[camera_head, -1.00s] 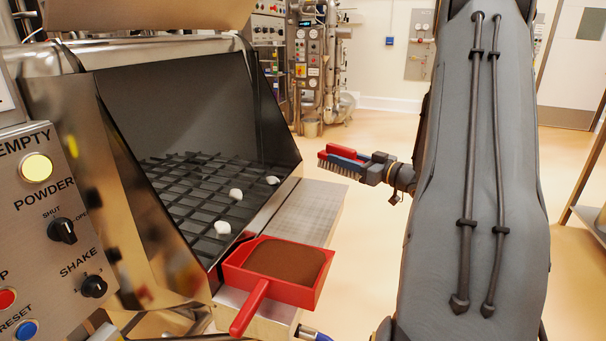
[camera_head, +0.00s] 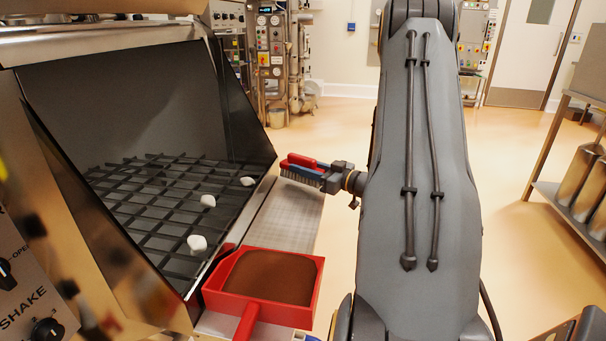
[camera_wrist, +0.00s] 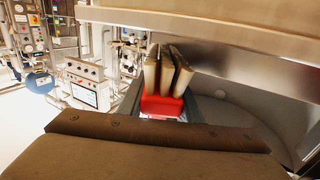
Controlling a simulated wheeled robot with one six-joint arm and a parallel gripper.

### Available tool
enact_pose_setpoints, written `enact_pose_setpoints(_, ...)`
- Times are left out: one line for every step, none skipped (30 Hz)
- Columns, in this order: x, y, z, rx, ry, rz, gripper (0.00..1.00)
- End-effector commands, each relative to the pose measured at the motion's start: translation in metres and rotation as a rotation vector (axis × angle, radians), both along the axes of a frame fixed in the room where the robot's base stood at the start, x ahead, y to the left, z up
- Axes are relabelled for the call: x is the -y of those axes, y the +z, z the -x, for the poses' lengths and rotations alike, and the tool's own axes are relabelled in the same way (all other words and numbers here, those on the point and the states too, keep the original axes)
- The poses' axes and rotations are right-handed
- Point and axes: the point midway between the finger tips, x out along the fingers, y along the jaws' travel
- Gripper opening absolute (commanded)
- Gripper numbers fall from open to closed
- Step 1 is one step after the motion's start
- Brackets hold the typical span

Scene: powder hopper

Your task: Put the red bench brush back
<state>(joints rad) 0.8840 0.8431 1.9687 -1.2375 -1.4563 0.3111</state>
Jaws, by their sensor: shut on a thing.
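The red bench brush (camera_head: 298,161) is in my gripper (camera_head: 324,176), held level above the far end of the side shelf, right of the hopper opening. In the wrist view, a red block (camera_wrist: 163,106), seemingly part of the brush, shows beyond a dark brown edge of my gripper. My gripper is shut on the brush. A red dustpan (camera_head: 262,320) full of brown powder (camera_head: 270,277) sits on the near end of the shelf.
The metal hopper (camera_head: 120,45) has a dark grid (camera_head: 150,205) with white lumps (camera_head: 197,243) on it. The perforated shelf (camera_head: 283,222) is bare behind the dustpan. A rack with metal containers (camera_head: 579,182) stands at the right. Open floor lies between.

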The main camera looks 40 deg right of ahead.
Motion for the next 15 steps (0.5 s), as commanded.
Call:
enact_pose_setpoints(0.000,-0.009,0.000,-0.002,0.000,-0.003,0.04)
enact_pose_setpoints(0.000,-0.013,0.000,-0.002,0.000,-0.002,0.04)
enact_pose_setpoints(0.000,-0.018,0.000,-0.002,0.000,-0.002,0.04)
enact_pose_setpoints(0.000,-0.020,0.000,-0.002,0.000,-0.002,0.04)
enact_pose_setpoints(0.000,-0.021,0.000,0.000,0.000,-0.001,0.04)
enact_pose_setpoints(0.000,-0.021,0.000,0.000,0.000,0.000,0.04)
enact_pose_setpoints(0.000,-0.021,0.000,0.000,0.000,0.001,0.04)
enact_pose_setpoints(0.000,-0.021,0.000,0.000,0.000,0.001,0.04)
enact_pose_setpoints(0.000,-0.021,0.000,0.000,0.000,0.001,0.04)
enact_pose_setpoints(0.000,-0.021,0.000,0.000,0.000,0.001,0.04)
enact_pose_setpoints(0.000,-0.021,0.000,0.000,0.000,0.001,0.04)
enact_pose_setpoints(0.000,-0.021,0.000,0.000,0.000,0.000,0.04)
enact_pose_setpoints(0.000,-0.022,0.000,0.000,0.000,0.000,0.04)
enact_pose_setpoints(0.000,-0.022,0.000,0.000,0.000,0.000,0.04)
enact_pose_setpoints(0.000,-0.024,0.000,0.000,0.000,0.000,0.04)
